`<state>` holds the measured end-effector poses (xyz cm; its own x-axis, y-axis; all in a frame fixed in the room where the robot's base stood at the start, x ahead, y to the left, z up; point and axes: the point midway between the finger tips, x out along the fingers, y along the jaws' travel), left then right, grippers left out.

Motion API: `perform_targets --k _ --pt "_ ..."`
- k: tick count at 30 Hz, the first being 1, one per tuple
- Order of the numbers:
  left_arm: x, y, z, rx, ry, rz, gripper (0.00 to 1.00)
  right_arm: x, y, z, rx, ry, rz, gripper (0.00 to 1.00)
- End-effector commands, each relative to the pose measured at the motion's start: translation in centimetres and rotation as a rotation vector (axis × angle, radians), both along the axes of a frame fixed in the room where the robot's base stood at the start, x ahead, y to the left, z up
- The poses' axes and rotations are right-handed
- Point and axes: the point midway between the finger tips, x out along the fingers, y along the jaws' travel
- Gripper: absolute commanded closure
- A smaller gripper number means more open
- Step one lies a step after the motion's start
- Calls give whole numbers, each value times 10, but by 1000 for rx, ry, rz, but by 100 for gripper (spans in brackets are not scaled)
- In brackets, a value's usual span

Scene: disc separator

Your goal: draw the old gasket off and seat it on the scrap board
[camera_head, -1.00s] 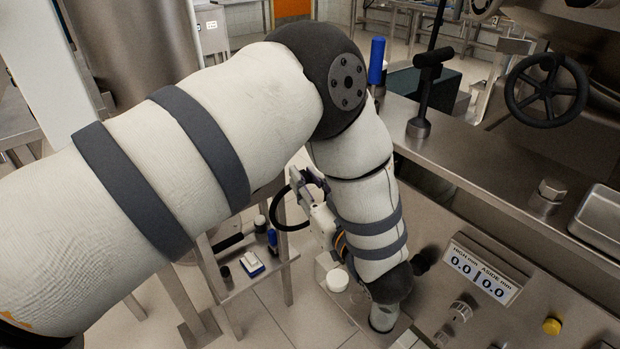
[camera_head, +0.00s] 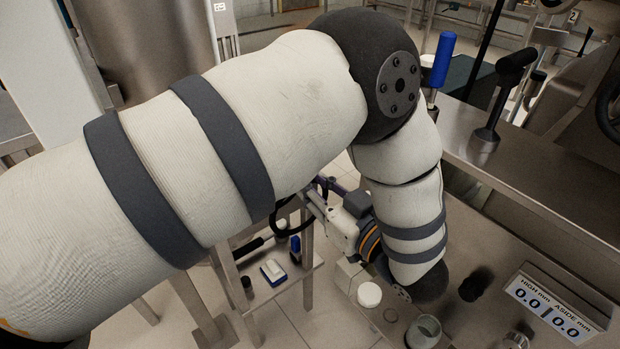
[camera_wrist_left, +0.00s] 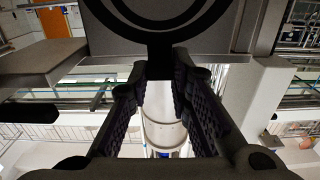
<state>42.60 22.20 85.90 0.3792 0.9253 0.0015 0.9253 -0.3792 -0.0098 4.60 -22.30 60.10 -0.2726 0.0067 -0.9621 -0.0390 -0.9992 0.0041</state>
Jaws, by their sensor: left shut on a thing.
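The old gasket, a black ring (camera_head: 290,234), is partly hidden behind my left arm in the head view. In the left wrist view the black ring (camera_wrist_left: 158,39) spans the top of the picture, its lower edge at my fingertips. My left gripper (camera_head: 322,188) is shut on the ring and holds it up near the small side table. Its two ridged fingers (camera_wrist_left: 158,73) flank the ring's near edge in the wrist view. I cannot make out the scrap board for certain. My right gripper is not in view.
A small steel side table (camera_head: 259,297) stands below the gripper with a blue-and-white block (camera_head: 272,272), a blue-handled tool (camera_head: 295,249) and dark pieces. A steel machine bench with a display (camera_head: 550,308) and a black-knobbed lever (camera_head: 500,95) is at right. Floor shows between them.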

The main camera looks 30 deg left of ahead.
Motion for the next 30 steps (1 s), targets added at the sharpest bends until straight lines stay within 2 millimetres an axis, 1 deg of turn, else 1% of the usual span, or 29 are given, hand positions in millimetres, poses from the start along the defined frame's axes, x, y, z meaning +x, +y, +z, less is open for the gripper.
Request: perform_targets --k 2,12,16,21,30 --pt "-1 -3 4 6 -1 0 100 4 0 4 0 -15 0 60" --pt "14 35 2 4 0 2 100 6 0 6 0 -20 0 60" --pt "19 44 2 5 1 1 100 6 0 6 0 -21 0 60" --pt "20 50 2 4 3 1 100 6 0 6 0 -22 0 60" --pt "21 50 1 5 2 0 100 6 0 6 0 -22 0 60"
